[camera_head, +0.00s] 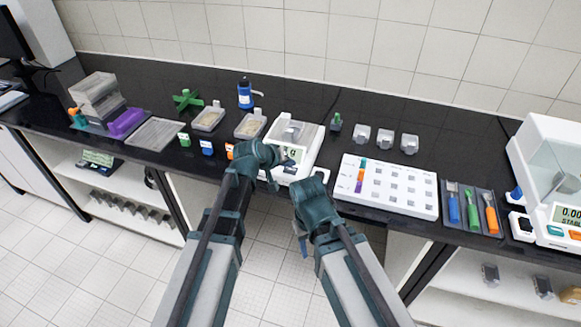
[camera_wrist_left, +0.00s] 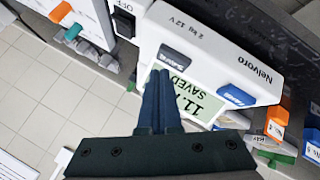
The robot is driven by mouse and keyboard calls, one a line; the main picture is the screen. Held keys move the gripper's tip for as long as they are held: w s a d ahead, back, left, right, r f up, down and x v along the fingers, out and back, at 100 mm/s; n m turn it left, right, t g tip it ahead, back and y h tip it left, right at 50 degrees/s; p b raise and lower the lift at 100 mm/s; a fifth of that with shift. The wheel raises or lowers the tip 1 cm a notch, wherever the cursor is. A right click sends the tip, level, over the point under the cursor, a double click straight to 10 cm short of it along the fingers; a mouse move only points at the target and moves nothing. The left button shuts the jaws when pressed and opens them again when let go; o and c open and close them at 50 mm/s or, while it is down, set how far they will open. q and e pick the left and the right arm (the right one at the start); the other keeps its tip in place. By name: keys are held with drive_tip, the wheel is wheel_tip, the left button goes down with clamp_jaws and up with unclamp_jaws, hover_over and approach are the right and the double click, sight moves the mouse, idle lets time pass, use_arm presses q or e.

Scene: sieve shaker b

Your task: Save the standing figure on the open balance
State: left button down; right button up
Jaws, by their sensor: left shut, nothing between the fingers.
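The open balance (camera_head: 302,133) is a white unit with a clear-sided pan area at the middle of the bench. In the left wrist view its white front (camera_wrist_left: 215,45) carries a dark grey save button (camera_wrist_left: 176,59), a blue button (camera_wrist_left: 236,97) and a display (camera_wrist_left: 185,97). The display shows a figure beginning with 11 and the word SAVED; my fingers hide part of it. My left gripper (camera_wrist_left: 161,72) is shut and empty, its tips just beside the save button; contact cannot be told. In the head view my left gripper (camera_head: 285,160) is at the balance's front.
A black OFF switch (camera_wrist_left: 124,20) is next to the save button. My right gripper (camera_head: 300,232) hangs before the bench edge. A white rack (camera_head: 390,187) stands right of the balance, and an enclosed balance (camera_head: 552,180) at far right. Orange (camera_head: 230,151) and blue blocks (camera_head: 206,147) stand left.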

sight(289, 172)
use_arm(q)
drive_tip(key=shift+r, duration=0.2)
wheel_tip(289, 172, up, 5)
drive_tip(key=p, duration=0.5)
drive_tip(key=shift+f, duration=0.1)
drive_tip(key=shift+s, duration=0.1)
idle(0.7)
drive_tip(key=s+a+f+m+g+y, duration=0.2)
drive_tip(key=s, duration=0.6)
drive_tip(key=s+a+f+m+g+y, duration=0.1)
drive_tip(key=s+f+g+y, duration=0.1)
drive_tip(key=s, duration=0.7)
drive_tip(key=s+a+f+m+g+y, duration=0.2)
drive_tip(key=s+g, duration=0.1)
drive_tip(key=s, duration=0.5)
drive_tip(key=shift+s+a+f+m+g+y, duration=0.25)
drive_tip(key=shift+a+m+g+y, duration=0.05)
drive_tip(key=shift+g+y, duration=0.1)
